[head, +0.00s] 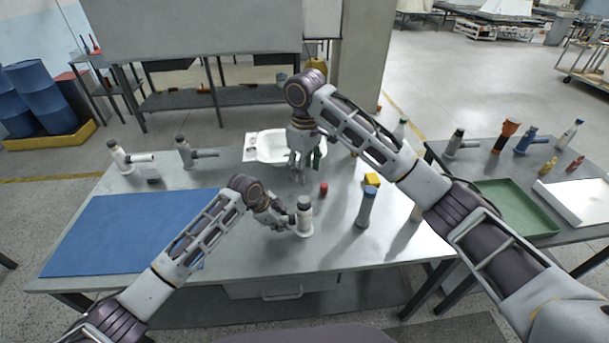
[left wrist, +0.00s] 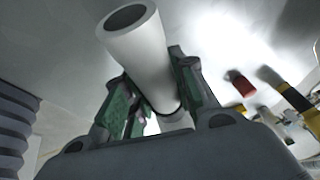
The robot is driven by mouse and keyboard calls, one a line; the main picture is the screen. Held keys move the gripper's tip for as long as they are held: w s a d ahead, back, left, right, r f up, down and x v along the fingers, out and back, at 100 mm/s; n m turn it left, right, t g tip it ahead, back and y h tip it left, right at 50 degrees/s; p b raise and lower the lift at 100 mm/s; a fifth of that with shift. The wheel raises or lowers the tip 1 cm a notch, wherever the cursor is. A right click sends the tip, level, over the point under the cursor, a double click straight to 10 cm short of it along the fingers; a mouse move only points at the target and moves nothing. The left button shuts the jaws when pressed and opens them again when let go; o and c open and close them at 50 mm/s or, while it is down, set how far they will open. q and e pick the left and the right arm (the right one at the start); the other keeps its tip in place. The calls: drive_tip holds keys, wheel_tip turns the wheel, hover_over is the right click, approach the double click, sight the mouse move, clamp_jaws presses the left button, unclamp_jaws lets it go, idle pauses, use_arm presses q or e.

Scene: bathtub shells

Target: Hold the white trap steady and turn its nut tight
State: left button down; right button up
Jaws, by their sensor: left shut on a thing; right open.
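A white trap (head: 305,224) with a dark nut (head: 304,202) on top stands upright on the grey table, right of my left gripper (head: 289,222). My left gripper is shut on its white pipe; in the left wrist view the pale pipe (left wrist: 140,50) lies between the green finger pads of the left gripper (left wrist: 150,95). My right gripper (head: 299,176) is open and points down, behind the trap and apart from it. Whether the nut is tight cannot be told. A similar white trap (head: 122,158) stands at the far left.
A blue mat (head: 125,235) covers the table's left. A grey trap (head: 188,153) and white basin (head: 259,149) are at the back. A side table holds a green tray (head: 520,213).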

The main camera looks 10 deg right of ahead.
idle(0.4)
use_arm(q)
drive_tip(key=c, duration=1.1)
unclamp_jaws()
drive_tip(key=shift+r, duration=0.1)
drive_tip(key=shift+v, duration=5.85)
drive_tip(key=shift+a, duration=0.1)
